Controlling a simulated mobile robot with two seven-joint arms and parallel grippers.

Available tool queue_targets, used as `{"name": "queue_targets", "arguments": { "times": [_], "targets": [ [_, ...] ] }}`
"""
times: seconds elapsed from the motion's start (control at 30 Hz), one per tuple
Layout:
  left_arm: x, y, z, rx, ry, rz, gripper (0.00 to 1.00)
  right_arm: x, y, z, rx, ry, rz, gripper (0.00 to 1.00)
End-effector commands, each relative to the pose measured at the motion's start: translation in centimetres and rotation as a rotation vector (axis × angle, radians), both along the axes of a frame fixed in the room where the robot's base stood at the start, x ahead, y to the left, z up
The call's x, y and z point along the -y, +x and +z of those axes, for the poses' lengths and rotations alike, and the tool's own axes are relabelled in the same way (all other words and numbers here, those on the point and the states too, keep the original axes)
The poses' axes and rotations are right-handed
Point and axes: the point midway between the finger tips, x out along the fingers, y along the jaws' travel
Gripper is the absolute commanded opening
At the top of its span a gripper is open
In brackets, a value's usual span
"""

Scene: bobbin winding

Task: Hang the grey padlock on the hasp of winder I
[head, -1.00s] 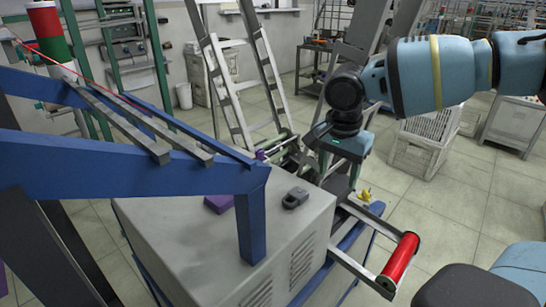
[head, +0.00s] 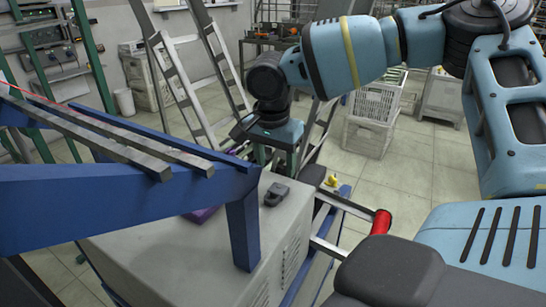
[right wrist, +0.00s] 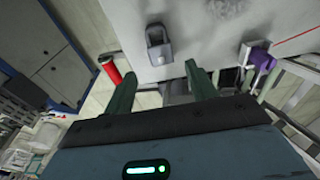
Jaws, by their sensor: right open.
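The grey padlock (head: 276,194) lies on top of the grey cabinet (head: 160,240), near its far right corner. My right gripper (head: 276,163) is above the cabinet's far edge, just behind the padlock in the head view. In the right wrist view its two fingers (right wrist: 161,73) are apart, with nothing between them; the padlock is beyond the fingertips and apart from them. I cannot make out a hasp for certain. My left gripper is not in view.
A blue frame (head: 242,215) with grey bars stands over the cabinet's left part. A purple object (head: 203,215) is beside its post. A red roller (head: 381,222) and a yellow piece (head: 332,181) are at the right.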

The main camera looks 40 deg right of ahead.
Motion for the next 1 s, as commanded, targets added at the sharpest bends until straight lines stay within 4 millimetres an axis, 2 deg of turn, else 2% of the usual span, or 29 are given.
{"name": "queue_targets", "arguments": {
  "times": [0.03,0.2,0.6,1.0],
  "targets": [
    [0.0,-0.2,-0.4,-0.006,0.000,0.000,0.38,0.1,0.0,-1.0,-0.006,0.002,-0.001,0.56],
    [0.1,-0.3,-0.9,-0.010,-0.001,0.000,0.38,0.3,0.0,-2.9,-0.007,0.002,0.000,0.56],
    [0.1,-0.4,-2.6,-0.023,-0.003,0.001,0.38,0.7,0.2,-6.8,-0.005,0.001,0.000,0.56],
    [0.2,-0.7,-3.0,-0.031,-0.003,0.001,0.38,0.9,0.2,-7.5,0.000,0.001,0.001,0.56]
  ]
}}
